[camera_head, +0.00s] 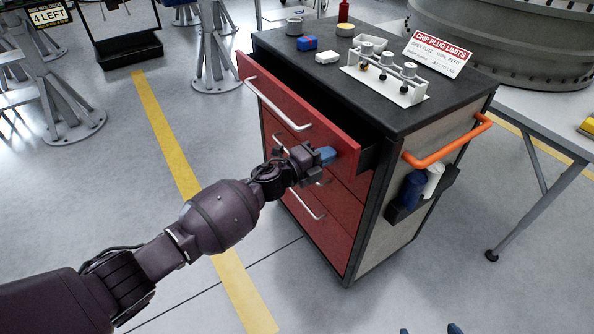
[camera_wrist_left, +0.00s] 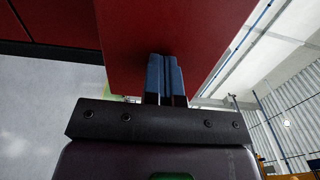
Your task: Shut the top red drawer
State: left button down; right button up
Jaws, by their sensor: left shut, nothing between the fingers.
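The top red drawer (camera_head: 285,106) of the tool cabinet is pulled out, with a dark gap showing behind its front. It has a silver bar handle (camera_head: 277,105). My left gripper (camera_head: 327,155) has its blue fingers shut with nothing between them, at the right end of the drawer front. In the left wrist view the fingers (camera_wrist_left: 165,78) point at the red drawer front (camera_wrist_left: 175,35) and overlap it; I cannot tell whether they touch. Two blue tips of my right gripper (camera_head: 430,330) show apart at the bottom edge; the rest is out of view.
The cabinet top (camera_head: 385,120) holds small parts, a fixture plate (camera_head: 385,85) and a sign (camera_head: 437,53). An orange handle (camera_head: 447,143) and bottles (camera_head: 420,185) are on its right side. Lower red drawers (camera_head: 325,215) look shut. A table (camera_head: 545,120) stands right. Floor in front is clear.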

pick_arm(q)
jog(key=b+x, duration=0.1)
jog(key=x, duration=0.3)
jog(key=b+x, duration=0.1)
jog(key=x, duration=0.3)
jog(key=shift+w+d+f+b, duration=0.2)
jog(key=shift+w+d+b, duration=0.1)
jog(key=shift+b, duration=0.1)
jog(key=shift+d+r, duration=0.1)
jog(key=shift+r, duration=0.35)
pick_arm(e)
jog(key=shift+w+a+f, duration=0.3)
jog(key=shift+w+f, duration=0.3)
jog(key=shift+f, duration=0.15)
